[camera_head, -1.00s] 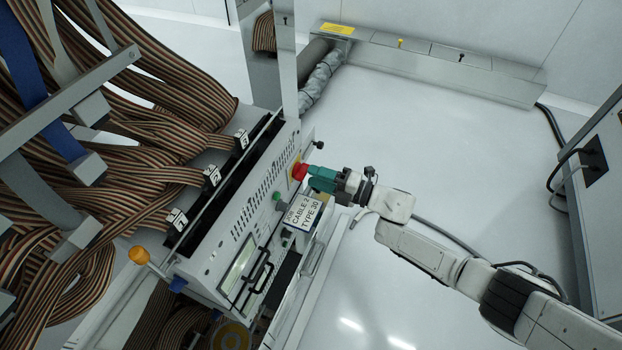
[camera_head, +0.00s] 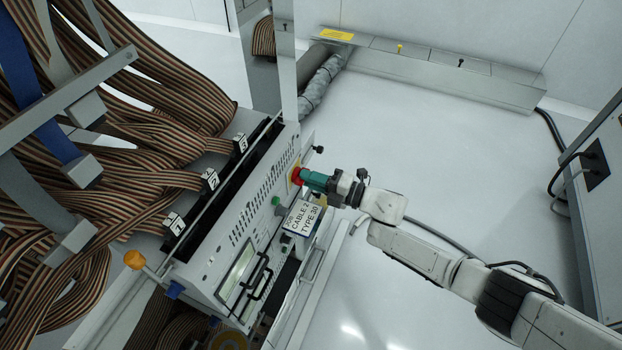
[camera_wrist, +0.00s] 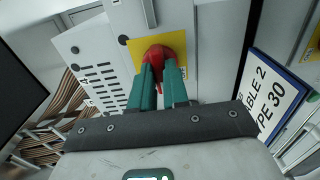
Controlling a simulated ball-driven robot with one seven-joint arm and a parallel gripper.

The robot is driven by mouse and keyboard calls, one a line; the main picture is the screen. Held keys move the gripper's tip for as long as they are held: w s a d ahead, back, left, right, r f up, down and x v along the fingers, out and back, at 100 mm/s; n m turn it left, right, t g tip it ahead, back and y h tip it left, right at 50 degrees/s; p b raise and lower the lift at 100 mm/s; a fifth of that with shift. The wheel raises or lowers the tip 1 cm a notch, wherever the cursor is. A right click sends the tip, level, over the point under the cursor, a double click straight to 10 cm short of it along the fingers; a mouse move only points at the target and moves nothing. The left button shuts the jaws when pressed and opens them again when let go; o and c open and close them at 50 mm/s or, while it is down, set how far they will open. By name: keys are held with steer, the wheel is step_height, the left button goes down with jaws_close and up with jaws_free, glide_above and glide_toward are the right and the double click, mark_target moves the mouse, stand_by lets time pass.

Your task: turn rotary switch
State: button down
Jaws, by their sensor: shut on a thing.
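The red rotary switch (camera_wrist: 152,53) sits on a yellow plate (camera_wrist: 118,52) on the grey panel face in the wrist view. In the head view the red switch (camera_head: 296,174) is partly hidden by my gripper. My gripper (camera_head: 306,178) has green fingers and reaches the panel from the right. In the wrist view my gripper (camera_wrist: 160,72) is shut on the red switch, with one finger on each side of its handle.
A "CABLE 2 TYPE 30" sign (camera_head: 302,217) stands close below my gripper. A green button (camera_head: 275,200) and black handles (camera_head: 257,277) are on the same panel. Ribbon cables (camera_head: 150,150) fill the left.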

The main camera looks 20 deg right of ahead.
stand_by(0.4)
steer(key=shift+f+m+p, duration=0.1)
steer(key=shift+m+p, duration=2)
steer(key=shift+m, duration=6.9)
steer(key=c, duration=1.1)
jaws_free()
